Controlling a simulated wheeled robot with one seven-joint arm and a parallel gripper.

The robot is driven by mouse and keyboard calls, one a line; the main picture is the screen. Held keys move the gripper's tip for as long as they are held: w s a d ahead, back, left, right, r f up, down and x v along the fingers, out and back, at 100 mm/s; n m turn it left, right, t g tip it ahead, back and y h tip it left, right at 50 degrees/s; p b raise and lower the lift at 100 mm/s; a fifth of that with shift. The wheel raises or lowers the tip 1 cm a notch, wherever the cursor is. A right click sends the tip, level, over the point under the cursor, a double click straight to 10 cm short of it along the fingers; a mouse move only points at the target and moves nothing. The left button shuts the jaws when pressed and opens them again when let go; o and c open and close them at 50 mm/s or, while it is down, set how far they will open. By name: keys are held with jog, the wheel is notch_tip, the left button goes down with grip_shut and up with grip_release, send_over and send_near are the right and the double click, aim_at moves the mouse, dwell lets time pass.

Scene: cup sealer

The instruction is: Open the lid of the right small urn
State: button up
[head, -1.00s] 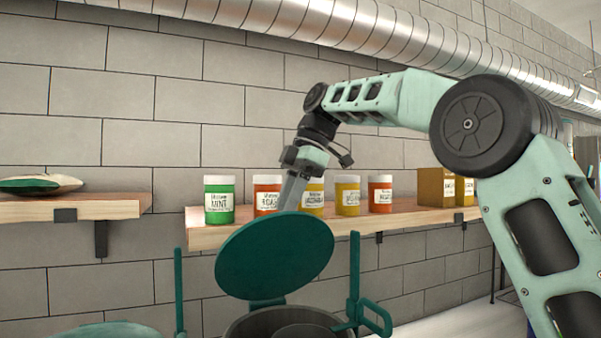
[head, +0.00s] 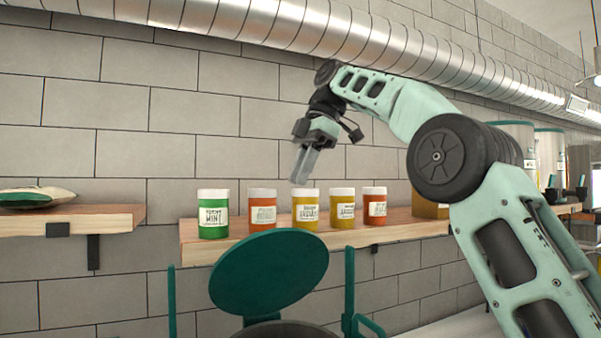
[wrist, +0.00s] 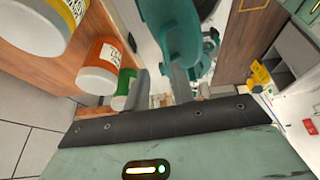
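The urn (head: 290,330) stands at the bottom centre of the head view, and only its dark rim shows. Its round teal lid (head: 268,272) is swung up and stands tilted open behind the opening. A teal shape, which looks like the lid, shows at the top of the wrist view (wrist: 178,32). My gripper (head: 303,178) is above the lid, apart from it, in front of the wall. Its two fingers show a gap with nothing between them in the wrist view (wrist: 160,88).
A wooden shelf (head: 200,245) behind the urn holds several jars, including a green mint jar (head: 213,214) and a yellow jar (head: 305,210). A left shelf (head: 70,220) holds a bag. A metal duct (head: 330,28) runs above. Teal uprights (head: 349,290) flank the lid.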

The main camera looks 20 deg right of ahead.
jog(key=shift+s+a+f+b, duration=0.1)
jog(key=shift+a+f+b, duration=0.05)
jog(key=shift+b, duration=0.15)
grip_shut()
jog(key=s+a+f+m+t+b, duration=0.1)
jog(key=s+f+t+b, duration=0.1)
jog(key=s+t+b, duration=0.55)
jog(key=w+a+f, duration=0.1)
jog(key=f, duration=0.1)
jog(key=w+a+f+g+b, duration=0.1)
jog(key=w+f, duration=0.1)
jog(key=f, duration=0.1)
jog(key=w+a+f+g+b, duration=0.1)
jog(key=f, duration=0.1)
jog(key=shift+w+a+f+g, duration=0.25)
jog(key=shift+a+f, duration=0.1)
jog(key=shift+a, duration=0.05)
jog(key=shift+r, duration=0.1)
jog(key=w+p, duration=0.1)
jog(key=w, duration=0.1)
jog(key=w+r+p, duration=0.1)
jog(key=w+p, duration=0.1)
jog(key=shift+w+r, duration=0.15)
jog(key=shift+w, duration=0.1)
